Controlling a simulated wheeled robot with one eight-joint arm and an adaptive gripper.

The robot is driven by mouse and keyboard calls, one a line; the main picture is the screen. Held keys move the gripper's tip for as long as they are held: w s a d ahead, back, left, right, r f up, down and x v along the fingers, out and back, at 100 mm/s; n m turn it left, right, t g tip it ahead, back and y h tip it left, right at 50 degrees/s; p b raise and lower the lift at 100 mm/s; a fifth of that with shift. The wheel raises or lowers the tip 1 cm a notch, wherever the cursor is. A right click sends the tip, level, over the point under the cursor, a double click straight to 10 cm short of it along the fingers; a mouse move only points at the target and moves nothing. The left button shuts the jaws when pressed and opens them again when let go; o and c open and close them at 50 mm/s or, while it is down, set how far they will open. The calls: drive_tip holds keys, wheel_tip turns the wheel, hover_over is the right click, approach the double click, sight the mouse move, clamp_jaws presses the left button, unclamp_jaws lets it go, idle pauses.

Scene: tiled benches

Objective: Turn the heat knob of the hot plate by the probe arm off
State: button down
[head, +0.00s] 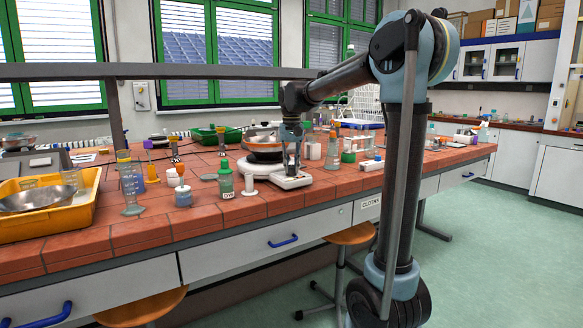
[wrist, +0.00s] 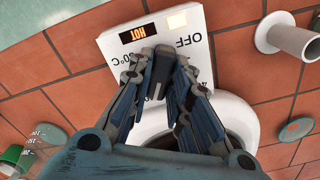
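The white hot plate (head: 291,183) stands near the bench's front edge in the head view, with my gripper (head: 292,174) pointing down onto its control end. In the wrist view its panel (wrist: 112,46) shows an orange lit "HOT" display (wrist: 138,34), a pale lit square (wrist: 177,21) and printed "OFF" and "°C" marks. The dark heat knob (wrist: 158,78) shows between my gripper's fingertips (wrist: 160,62), which sit close on both its sides. The fingers hide much of the dial. I cannot clearly make out a probe arm.
A green-capped bottle (head: 226,180) and a white flanged cylinder (head: 249,184) stand left of the hot plate. The white cylinder also shows in the wrist view (wrist: 290,40). A yellow tray (head: 40,230) is at far left.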

idle(0.4)
drive_tip(key=n, duration=0.6)
drive_tip(key=shift+n, duration=0.3)
drive_tip(key=n, duration=1.1)
drive_tip(key=shift+w+n, duration=0.1)
drive_tip(key=shift+n, duration=0.3)
drive_tip(key=n, duration=0.5)
drive_tip(key=shift+n, duration=0.4)
drive_tip(key=c, duration=1.5)
unclamp_jaws()
drive_tip(key=shift+w, duration=0.1)
